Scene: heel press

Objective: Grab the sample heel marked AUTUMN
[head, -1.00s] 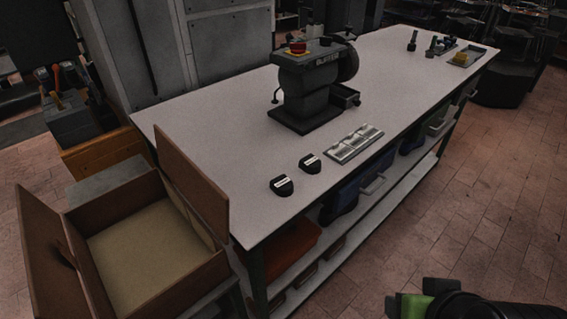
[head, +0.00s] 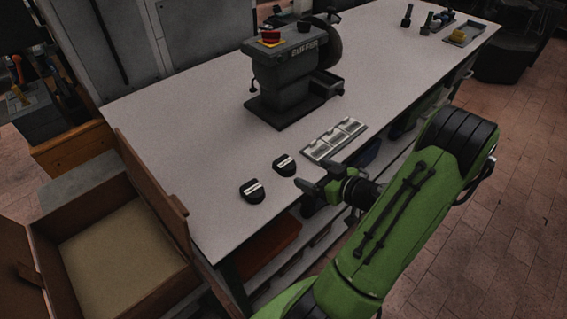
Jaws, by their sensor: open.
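Two small black heels with white labels lie on the pale bench top near its front edge. The left heel (head: 252,190) is nearer the bench's left end, and the right heel (head: 284,165) lies a little behind it and to the right. The label writing is too small to read, so I cannot tell which is marked AUTUMN. My gripper (head: 303,194) is open and empty at the bench's front edge, just right of the heels and apart from them. My green arm reaches in from the lower right.
A dark buffer machine (head: 293,75) stands behind the heels. A metal tray with compartments (head: 334,139) lies right of them. An open brown box (head: 122,235) stands at the bench's left end. The bench top (head: 190,130) left of the buffer is clear.

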